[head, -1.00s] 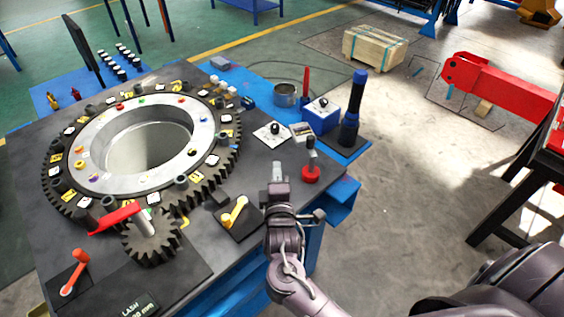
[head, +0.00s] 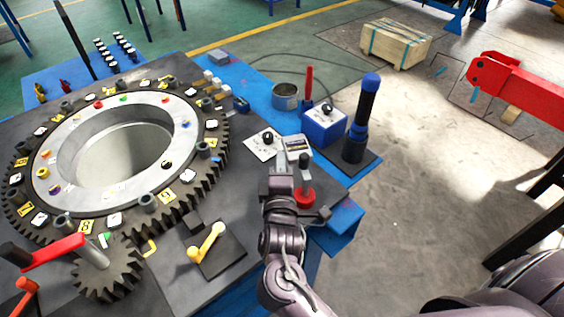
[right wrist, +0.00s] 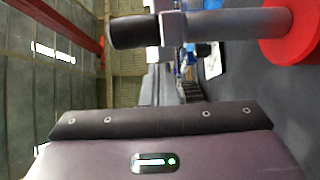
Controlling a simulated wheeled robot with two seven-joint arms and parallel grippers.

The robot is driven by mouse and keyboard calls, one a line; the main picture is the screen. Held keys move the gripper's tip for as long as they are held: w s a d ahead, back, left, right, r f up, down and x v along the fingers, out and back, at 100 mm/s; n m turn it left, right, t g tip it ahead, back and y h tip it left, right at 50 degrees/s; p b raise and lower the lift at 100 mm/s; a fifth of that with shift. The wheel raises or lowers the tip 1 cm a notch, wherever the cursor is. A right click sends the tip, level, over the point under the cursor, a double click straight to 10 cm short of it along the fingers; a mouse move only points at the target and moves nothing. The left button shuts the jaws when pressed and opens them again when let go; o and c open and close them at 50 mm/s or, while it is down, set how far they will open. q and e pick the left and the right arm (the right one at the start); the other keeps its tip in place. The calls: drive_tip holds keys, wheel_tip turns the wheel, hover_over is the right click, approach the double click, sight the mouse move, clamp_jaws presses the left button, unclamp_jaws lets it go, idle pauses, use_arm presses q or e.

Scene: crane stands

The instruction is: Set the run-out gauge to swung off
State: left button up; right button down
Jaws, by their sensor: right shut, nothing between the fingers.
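I cannot tell for certain which fixture is the run-out gauge. A short upright post on a round red base (head: 304,196), with a dark top, stands near the bench's right edge. The right wrist view shows its red base (right wrist: 290,30), grey shaft and black end close up. My right gripper (head: 281,158) is shut and empty, just left of this post; contact cannot be told. A yellow handle (head: 206,243) sits on a black plate left of my right wrist. A black knob on a white plate (head: 263,148) lies just beyond the gripper. My left gripper is not in view.
The big toothed ring (head: 190,203) fills the bench's left. A red crank (head: 50,250) sits over the small pinion (head: 105,273). A blue box (head: 323,128), a metal cup (head: 285,97) and a tall black and blue tool (head: 360,120) stand behind. Open floor lies right.

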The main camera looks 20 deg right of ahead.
use_arm(q)
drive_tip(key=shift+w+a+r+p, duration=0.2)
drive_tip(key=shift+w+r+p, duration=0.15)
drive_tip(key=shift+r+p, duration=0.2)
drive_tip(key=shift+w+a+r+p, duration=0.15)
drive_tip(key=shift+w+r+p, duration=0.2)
drive_tip(key=shift+p, duration=0.2)
use_arm(e)
drive_tip(key=shift+w+d+m+g+h, duration=0.4)
drive_tip(key=shift+m+h, duration=0.2)
drive_tip(key=shift+h, duration=0.2)
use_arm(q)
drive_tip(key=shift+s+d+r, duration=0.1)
use_arm(e)
drive_tip(key=shift+s+d, duration=0.1)
drive_tip(key=shift+d, duration=0.05)
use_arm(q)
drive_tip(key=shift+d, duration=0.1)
